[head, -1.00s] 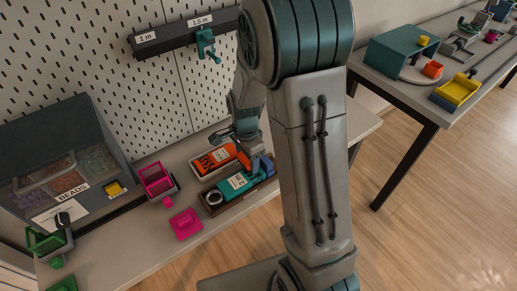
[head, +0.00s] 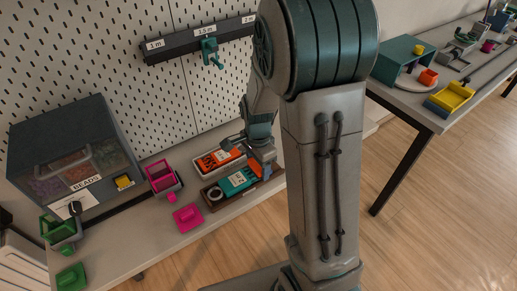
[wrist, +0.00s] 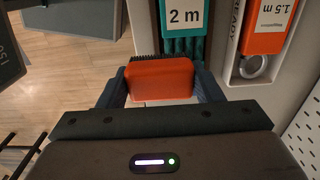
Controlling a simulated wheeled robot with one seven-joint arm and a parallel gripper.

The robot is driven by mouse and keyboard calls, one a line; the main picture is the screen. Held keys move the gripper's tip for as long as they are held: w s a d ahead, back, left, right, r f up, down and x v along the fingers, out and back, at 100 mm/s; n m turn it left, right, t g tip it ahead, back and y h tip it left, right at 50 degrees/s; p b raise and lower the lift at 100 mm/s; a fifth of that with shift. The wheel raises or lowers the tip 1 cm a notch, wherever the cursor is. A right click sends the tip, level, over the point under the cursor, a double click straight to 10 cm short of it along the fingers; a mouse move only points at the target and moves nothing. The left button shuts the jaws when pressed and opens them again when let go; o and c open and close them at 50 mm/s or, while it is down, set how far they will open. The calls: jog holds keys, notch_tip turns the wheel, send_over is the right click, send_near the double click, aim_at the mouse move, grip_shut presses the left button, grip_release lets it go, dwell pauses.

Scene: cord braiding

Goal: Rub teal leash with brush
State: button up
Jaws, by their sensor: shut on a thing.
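The teal leash (head: 237,182) lies in a dark wooden tray (head: 213,205) on the bench in the head view. Its white "2 m" tag and teal cords also show at the top of the wrist view (wrist: 184,45). My gripper (wrist: 160,85) is shut on an orange brush (wrist: 160,80) with black bristles pointing toward the teal cords. The bristles are right by the cords; I cannot tell whether they touch.
An orange leash (wrist: 266,40) tagged "1.5 m" lies in a separate light tray beside the teal one. A pink holder (head: 162,176), a pink block (head: 188,217) and a grey bead box (head: 60,122) stand to the left. A pegboard (head: 100,50) rises behind the bench.

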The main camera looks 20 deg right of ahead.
jog(key=shift+r+p, duration=1.65)
jog(key=shift+r, duration=0.7)
jog(key=shift+f, duration=0.15)
